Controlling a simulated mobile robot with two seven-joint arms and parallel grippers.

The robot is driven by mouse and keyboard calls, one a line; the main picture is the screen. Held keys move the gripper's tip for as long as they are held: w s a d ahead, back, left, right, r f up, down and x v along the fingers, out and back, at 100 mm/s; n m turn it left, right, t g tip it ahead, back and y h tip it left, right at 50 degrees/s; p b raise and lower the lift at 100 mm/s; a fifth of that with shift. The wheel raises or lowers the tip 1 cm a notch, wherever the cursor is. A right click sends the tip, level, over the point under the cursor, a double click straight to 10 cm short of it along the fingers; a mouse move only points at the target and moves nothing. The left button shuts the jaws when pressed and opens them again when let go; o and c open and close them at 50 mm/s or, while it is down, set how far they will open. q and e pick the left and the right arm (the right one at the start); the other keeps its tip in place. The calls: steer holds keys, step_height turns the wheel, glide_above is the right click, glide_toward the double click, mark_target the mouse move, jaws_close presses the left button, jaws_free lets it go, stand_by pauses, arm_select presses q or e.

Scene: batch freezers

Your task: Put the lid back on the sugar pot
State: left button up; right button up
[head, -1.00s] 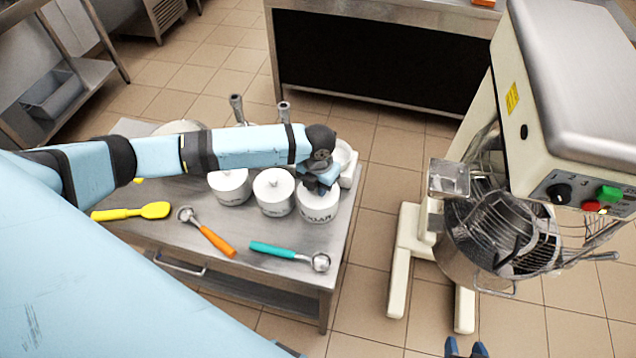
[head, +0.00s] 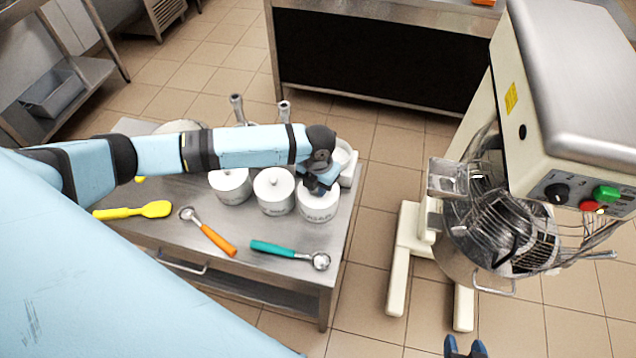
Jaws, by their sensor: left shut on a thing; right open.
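Three white pots stand in a row on the steel table (head: 330,255). The left pot (head: 231,192) and the middle pot (head: 274,198) have knobbed lids on. The right pot (head: 319,208) has dark lettering on its front, too small to read surely; I take it for the sugar pot. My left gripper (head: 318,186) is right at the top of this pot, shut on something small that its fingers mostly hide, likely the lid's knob. I cannot tell whether the lid sits flush on the rim. My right gripper (head: 465,349) is open and empty at the bottom edge, away from the table.
A yellow spatula (head: 133,210), an orange-handled scoop (head: 212,235) and a teal-handled scoop (head: 285,252) lie in front of the pots. A white dish (head: 345,158) stands behind the right pot. A large mixer (head: 570,110) stands at the right, with floor between it and the table.

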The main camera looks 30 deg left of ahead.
arm_select(q)
steer(key=o, duration=1.4)
steer(key=shift+o, duration=0.2)
steer(key=shift+r, duration=0.1)
steer(key=shift+r+p, duration=2.45)
steer(key=shift+p, duration=0.05)
steer(key=shift+r, duration=1)
jaws_close()
